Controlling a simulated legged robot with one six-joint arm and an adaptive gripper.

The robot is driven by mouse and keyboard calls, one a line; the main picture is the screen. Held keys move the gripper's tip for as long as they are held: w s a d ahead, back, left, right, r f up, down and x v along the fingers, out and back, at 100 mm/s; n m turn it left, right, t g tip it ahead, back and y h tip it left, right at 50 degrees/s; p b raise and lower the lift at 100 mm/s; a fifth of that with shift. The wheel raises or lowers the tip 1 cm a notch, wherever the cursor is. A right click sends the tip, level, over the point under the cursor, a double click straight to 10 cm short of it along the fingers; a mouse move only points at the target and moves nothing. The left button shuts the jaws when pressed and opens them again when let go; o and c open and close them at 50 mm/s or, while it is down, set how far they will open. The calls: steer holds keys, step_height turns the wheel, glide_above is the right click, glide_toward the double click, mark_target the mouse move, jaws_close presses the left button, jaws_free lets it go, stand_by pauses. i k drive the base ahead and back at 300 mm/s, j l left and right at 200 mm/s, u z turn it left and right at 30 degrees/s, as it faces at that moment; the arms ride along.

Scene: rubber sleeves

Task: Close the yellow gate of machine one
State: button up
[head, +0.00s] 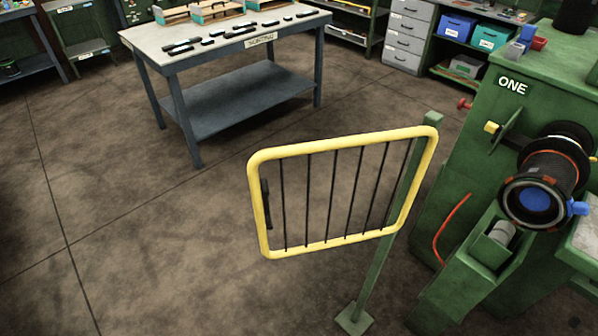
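The yellow gate (341,243) is a tubular frame with thin dark vertical bars, in the middle of the head view. Its right side meets a green post (383,222) on a square foot. The gate swings out to the left of the post, away from machine one, and stands open. A dark handle (266,204) is on its left, free side. Machine one (478,165) is the green machine at the right, labelled ONE, with a black and orange cylindrical part (545,185) on its side. My gripper is not in view.
A sorting table (168,58) with small dark pieces and trays stands behind the gate. Grey drawers (405,38) and shelves with blue and teal bins (490,38) line the back. The floor left of the gate is clear.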

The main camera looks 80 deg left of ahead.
mark_target(293, 151)
steer(key=k+j, duration=0.15)
steer(key=j, duration=0.25)
steer(key=k+j, duration=0.15)
steer(key=j, duration=0.25)
steer(key=k+j, duration=0.15)
steer(key=j, duration=0.25)
steer(key=k+j, duration=0.15)
steer(key=j, duration=0.25)
steer(key=k+j, duration=0.2)
steer(key=j, duration=0.2)
steer(key=k+j, duration=0.15)
steer(key=j, duration=0.25)
steer(key=k+j, duration=0.15)
steer(key=j, duration=0.25)
steer(key=k+j, duration=0.15)
steer(key=j, duration=0.25)
steer(key=k+j+z, duration=0.1)
steer(key=k, duration=0.4)
steer(key=k+j+z, duration=0.1)
steer(key=k, duration=0.35)
steer(key=j, duration=0.1)
